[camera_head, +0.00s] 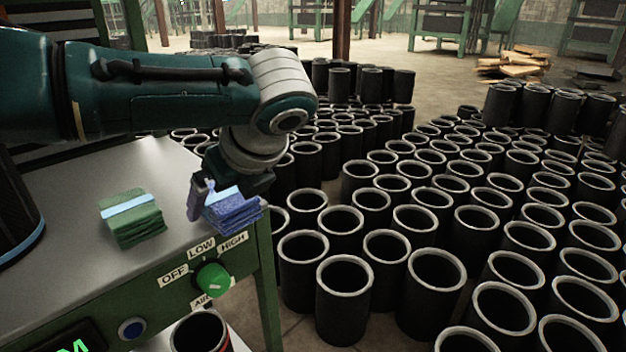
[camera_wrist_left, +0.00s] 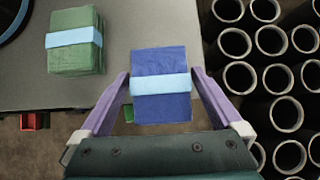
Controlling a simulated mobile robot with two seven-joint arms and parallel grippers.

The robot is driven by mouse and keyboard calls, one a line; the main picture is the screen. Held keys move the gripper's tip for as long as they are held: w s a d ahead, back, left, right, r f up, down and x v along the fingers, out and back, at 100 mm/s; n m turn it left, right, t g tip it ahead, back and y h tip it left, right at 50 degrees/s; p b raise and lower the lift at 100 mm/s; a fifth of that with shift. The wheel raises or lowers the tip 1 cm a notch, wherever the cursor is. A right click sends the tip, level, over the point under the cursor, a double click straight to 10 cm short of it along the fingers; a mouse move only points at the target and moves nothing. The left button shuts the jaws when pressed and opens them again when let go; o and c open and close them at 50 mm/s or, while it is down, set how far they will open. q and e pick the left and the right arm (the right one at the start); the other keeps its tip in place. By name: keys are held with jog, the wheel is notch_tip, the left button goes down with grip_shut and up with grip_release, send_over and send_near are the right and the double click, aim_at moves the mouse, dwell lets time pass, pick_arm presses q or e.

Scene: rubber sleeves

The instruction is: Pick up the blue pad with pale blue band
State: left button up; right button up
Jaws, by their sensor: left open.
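The blue pad with a pale blue band (camera_head: 233,213) lies at the right edge of the grey machine top in the head view. In the left wrist view the blue pad (camera_wrist_left: 161,110) sits between the two purple fingers of my left gripper (camera_wrist_left: 160,88). The fingers are apart, one on each side of the pad, with a narrow gap showing beside it. In the head view my left gripper (camera_head: 222,203) is at the pad from above, and its far finger is mostly hidden. My right gripper is not in view.
A green pad with a pale blue band (camera_head: 131,217) lies to the left on the machine top (camera_head: 165,180). A green knob (camera_head: 212,279) is on the machine's front. Many black sleeves (camera_head: 385,245) stand on the floor to the right, close to the machine edge.

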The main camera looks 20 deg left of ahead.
pick_arm(q)
jog(key=shift+c, duration=0.2)
jog(key=c, duration=1.1)
jog(key=shift+c, duration=0.2)
